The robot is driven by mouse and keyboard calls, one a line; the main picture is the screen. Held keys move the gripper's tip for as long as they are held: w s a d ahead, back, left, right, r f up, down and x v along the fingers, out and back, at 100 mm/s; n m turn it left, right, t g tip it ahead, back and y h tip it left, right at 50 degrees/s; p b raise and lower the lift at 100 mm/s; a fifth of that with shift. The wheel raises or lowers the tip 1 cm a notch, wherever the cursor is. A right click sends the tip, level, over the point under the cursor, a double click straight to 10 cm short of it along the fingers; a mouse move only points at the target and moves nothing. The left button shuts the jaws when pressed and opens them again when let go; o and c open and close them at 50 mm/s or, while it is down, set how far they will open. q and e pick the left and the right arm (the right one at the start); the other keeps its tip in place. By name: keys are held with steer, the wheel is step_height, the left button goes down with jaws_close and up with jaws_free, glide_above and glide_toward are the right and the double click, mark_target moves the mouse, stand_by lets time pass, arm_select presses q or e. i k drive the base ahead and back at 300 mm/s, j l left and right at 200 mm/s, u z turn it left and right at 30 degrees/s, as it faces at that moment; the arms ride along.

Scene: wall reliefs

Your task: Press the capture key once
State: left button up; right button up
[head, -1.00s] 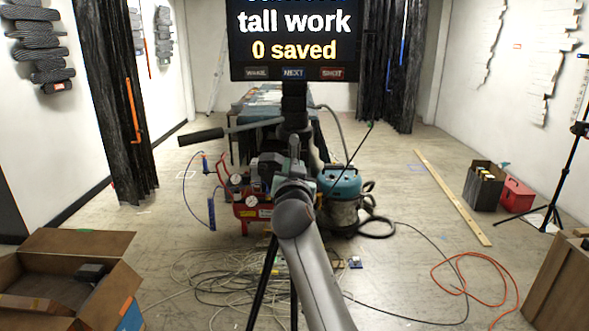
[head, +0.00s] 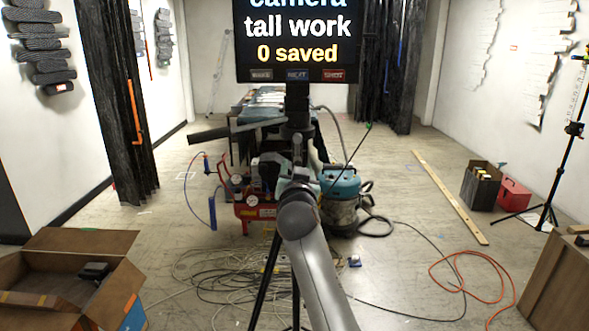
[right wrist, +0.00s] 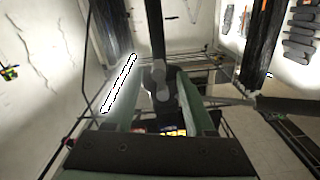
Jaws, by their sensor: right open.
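A black screen (head: 296,35) on a stand reads "camera", "tall work" and "0 saved" in the head view; its top is cut off. Under it sit three small labelled keys: a grey left key (head: 260,75), a blue NEXT key (head: 297,75) and a red SHOT key (head: 333,75). My right gripper (head: 297,160) is below the screen in the picture, mostly hidden behind its own wrist. In the right wrist view its two greenish fingers (right wrist: 165,95) stand apart with nothing held between them. My left gripper is out of view.
A tripod (head: 262,285), a red compressor (head: 255,205) and a teal vacuum (head: 342,190) stand around my right arm. Loose cables (head: 220,275) cover the floor. An open cardboard box (head: 75,240) is at left, a wooden crate (head: 560,280) at right.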

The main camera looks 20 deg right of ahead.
mark_target(328, 75)
steer(key=k+j, duration=0.25)
steer(key=k, duration=0.15)
steer(key=k+j, duration=0.3)
steer(key=k, duration=0.1)
